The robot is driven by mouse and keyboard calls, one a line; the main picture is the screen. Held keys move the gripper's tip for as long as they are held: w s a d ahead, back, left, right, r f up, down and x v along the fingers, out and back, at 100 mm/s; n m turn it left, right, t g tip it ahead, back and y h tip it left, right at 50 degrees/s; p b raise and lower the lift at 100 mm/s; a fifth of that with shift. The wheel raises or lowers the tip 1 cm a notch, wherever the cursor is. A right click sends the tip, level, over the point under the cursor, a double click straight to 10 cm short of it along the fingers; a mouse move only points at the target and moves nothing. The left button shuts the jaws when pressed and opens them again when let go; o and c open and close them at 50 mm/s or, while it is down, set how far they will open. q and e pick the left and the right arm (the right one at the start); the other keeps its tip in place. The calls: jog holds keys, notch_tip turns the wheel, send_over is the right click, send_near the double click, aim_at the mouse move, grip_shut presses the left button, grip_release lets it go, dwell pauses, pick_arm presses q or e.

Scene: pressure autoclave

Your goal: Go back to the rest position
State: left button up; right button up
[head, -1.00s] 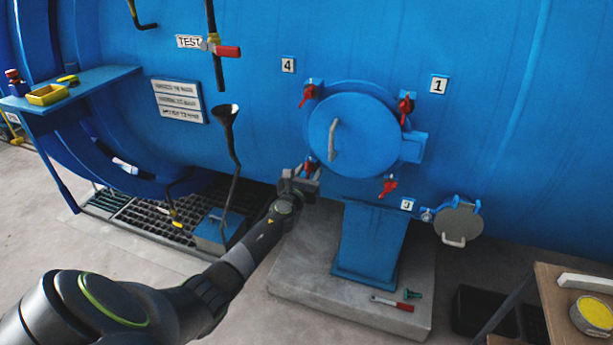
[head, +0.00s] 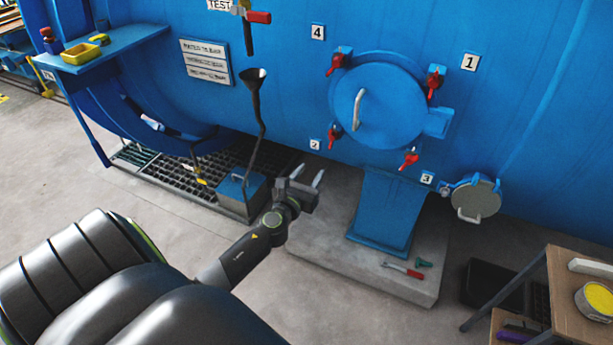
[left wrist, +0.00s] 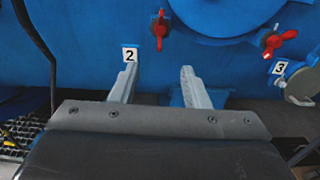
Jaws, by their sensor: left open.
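My left gripper (head: 307,177) is open and empty in the head view, in front of the blue autoclave wall and left of the blue pedestal (head: 387,215). Its two pale fingers also show apart in the left wrist view (left wrist: 160,85), pointing toward the wall below the round door. The round blue door (head: 378,108) is closed against its port, with a grey handle and red clamps around it. The clamp by label 2 (head: 335,131) stands clear of the fingers; it also shows in the left wrist view (left wrist: 160,30). My right gripper is not in view.
A blue shelf (head: 125,45) with a yellow tray is at upper left. A funnel pipe (head: 259,120) rises near the floor grating. A red-handled tool (head: 404,270) lies on the concrete plinth. A wooden table (head: 575,300) stands at lower right. A small grey hatch (head: 476,199) is right of the pedestal.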

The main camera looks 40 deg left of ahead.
pick_arm(q)
jog(key=shift+v, duration=0.8)
jog(key=shift+w, duration=0.1)
jog(key=s+f+n+g, duration=0.3)
jog(key=s+f+n, duration=0.2)
jog(key=f, duration=0.5)
jog(key=s+f+n+g, duration=0.3)
jog(key=s+f+n, duration=0.25)
jog(key=f, duration=0.35)
jog(key=s+f+n+g, duration=0.3)
jog(key=s+f+n, duration=0.25)
jog(key=f, duration=0.45)
jog(key=s+d+f+n+g+h, duration=0.1)
jog(key=s+f+n, duration=0.4)
jog(key=s, duration=0.5)
jog(key=s+d+f+n+g+h, duration=0.1)
jog(key=s+d+f+n+g, duration=0.3)
jog(key=s, duration=0.6)
jog(key=s+d+f+n+g+h, duration=0.1)
jog(key=s+d+f+n+g, duration=0.1)
jog(key=s+d+f+n, duration=0.2)
jog(key=s+f+n, duration=0.3)
jog(key=s+n, duration=0.2)
jog(key=s, duration=0.1)
jog(key=shift+f, duration=0.25)
